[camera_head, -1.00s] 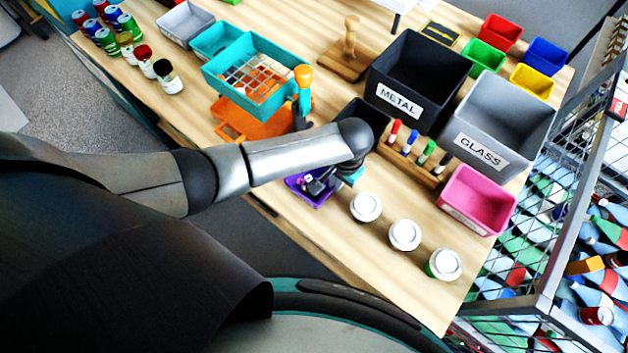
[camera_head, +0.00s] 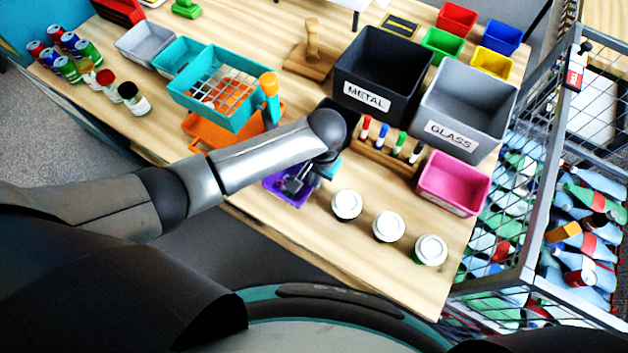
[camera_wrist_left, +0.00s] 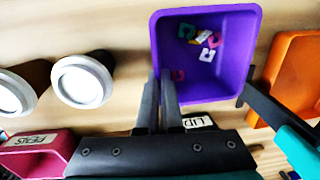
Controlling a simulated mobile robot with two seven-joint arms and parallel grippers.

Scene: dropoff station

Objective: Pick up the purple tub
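The purple tub (camera_head: 272,185) stands on the wooden table near its front edge, below my left wrist. In the left wrist view the tub (camera_wrist_left: 240,50) shows from above, with several small coloured pieces inside. My left gripper (camera_wrist_left: 160,76) has its two dark fingers close together at the tub's left wall. One finger appears outside the wall and the other inside, so it looks shut on the wall. In the head view the gripper (camera_head: 298,183) is partly hidden by my wrist. My right gripper is not in view.
Three white-lidded cups (camera_head: 388,226) stand right of the tub. An orange tray (camera_head: 200,132) lies to its left under a teal basket (camera_head: 200,98). A marker rack (camera_head: 385,155), a pink bin (camera_head: 452,183) and the METAL (camera_head: 365,97) and GLASS (camera_head: 452,136) bins stand behind and to the right.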

